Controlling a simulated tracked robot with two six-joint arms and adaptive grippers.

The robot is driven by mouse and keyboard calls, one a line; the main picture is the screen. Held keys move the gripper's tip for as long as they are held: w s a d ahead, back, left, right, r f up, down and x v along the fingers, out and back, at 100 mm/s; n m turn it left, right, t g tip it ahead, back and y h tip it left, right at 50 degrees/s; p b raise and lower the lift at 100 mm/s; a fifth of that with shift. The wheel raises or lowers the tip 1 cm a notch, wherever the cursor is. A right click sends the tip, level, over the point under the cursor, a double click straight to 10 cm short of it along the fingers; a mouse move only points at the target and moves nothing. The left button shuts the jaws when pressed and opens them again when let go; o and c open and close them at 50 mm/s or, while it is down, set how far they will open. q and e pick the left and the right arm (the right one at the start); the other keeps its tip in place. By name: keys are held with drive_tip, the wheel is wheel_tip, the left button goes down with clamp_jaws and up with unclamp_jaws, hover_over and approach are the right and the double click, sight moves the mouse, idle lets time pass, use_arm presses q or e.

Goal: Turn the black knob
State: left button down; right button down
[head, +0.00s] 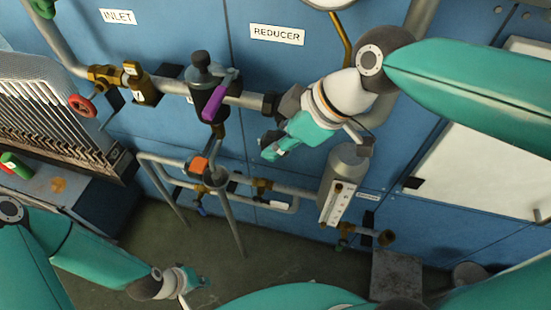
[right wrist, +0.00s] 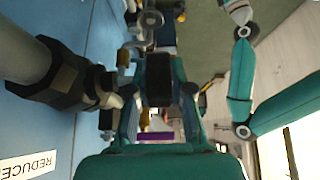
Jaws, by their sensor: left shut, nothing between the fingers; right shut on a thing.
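The black knob (right wrist: 158,80) shows in the right wrist view as a dark block between the two teal fingers. My right gripper (right wrist: 158,95) is shut on it, one finger on each side. In the head view my right gripper (head: 272,148) is in front of the pipe line, below the REDUCER label (head: 277,34), and its own body hides what it holds. How far the knob is turned cannot be seen. My left gripper (head: 198,284) is low at the bottom left of the head view, shut and empty, away from the panel.
A valve with a purple lever (head: 214,102) and a black top stands left of my right gripper. A red handwheel (head: 81,105) is further left. A grey cylinder with a white scale (head: 338,200) is just below right. Floor (head: 260,262) is clear below.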

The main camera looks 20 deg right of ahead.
drive_tip(key=t+y+b, duration=0.1)
drive_tip(key=y+b, duration=0.1)
drive_tip(key=b, duration=0.7)
drive_tip(key=f+t+y+b, duration=0.1)
drive_tip(key=t+y+b, duration=0.1)
drive_tip(key=b, duration=0.8)
drive_tip(key=shift+d+t+y, duration=0.1)
drive_tip(key=shift+t+y, duration=0.2)
drive_tip(key=shift+y, duration=0.4)
drive_tip(key=shift+r+b, duration=0.3)
drive_tip(key=shift+b, duration=0.7)
drive_tip(key=c, duration=1)
unclamp_jaws()
drive_tip(key=shift+c, duration=0.2)
drive_tip(key=shift+r+t+y, duration=0.1)
drive_tip(key=shift+t+y, duration=0.2)
drive_tip(key=shift+d, duration=0.1)
drive_tip(key=v, duration=1.1)
drive_tip(key=shift+s+d, duration=0.2)
drive_tip(key=shift+d, duration=0.1)
drive_tip(key=shift+r, duration=0.15)
